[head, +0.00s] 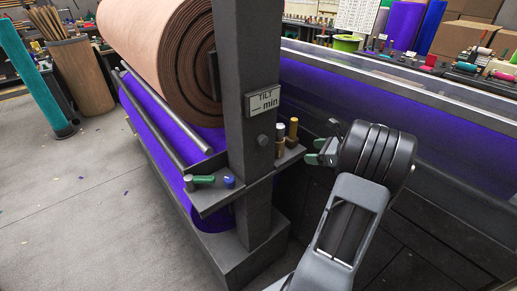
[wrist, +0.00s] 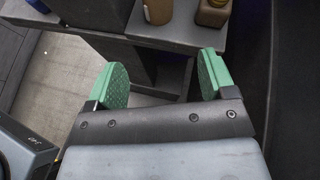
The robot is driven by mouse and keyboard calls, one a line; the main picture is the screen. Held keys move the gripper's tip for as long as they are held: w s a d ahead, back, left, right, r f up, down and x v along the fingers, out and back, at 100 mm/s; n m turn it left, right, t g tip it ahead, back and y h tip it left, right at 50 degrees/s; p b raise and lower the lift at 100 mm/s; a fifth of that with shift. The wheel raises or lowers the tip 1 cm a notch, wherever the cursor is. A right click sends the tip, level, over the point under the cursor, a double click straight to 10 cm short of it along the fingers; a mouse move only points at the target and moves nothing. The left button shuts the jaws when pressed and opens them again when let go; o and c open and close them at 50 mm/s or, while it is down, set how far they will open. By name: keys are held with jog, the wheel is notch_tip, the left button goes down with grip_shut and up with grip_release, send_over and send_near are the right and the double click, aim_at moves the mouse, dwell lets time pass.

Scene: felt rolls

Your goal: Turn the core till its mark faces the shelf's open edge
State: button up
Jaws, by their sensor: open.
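My gripper (head: 318,152) is to the right of the dark post's small shelf (head: 290,157) in the head view. In the wrist view its two green-padded fingers (wrist: 162,80) stand wide apart with nothing between them. Two small upright pieces stand on the shelf: a brown one with a pale top (head: 279,138) and a yellow-topped one (head: 293,130). The wrist view shows a tan piece (wrist: 159,10) and a brown piece (wrist: 213,13) on the shelf, beyond the fingertips and cut by the top edge. I cannot tell which is the core, and no mark is visible.
The dark post (head: 247,90) with a "TILT min" plate (head: 263,101) rises beside the shelf. A green piece (head: 200,179) and a blue piece (head: 229,182) sit on the shelf's left part. A large brown felt roll (head: 150,40) and purple felt lie behind. Floor at left is mostly clear.

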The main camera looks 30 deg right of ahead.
aim_at(281, 147)
jog(key=shift+m+t, duration=0.3)
jog(key=shift+m, duration=0.4)
jog(key=x, duration=0.4)
jog(key=r+p+x, duration=0.1)
jog(key=x, duration=0.9)
jog(key=shift+w+a+r, duration=0.15)
jog(key=shift+a, duration=0.15)
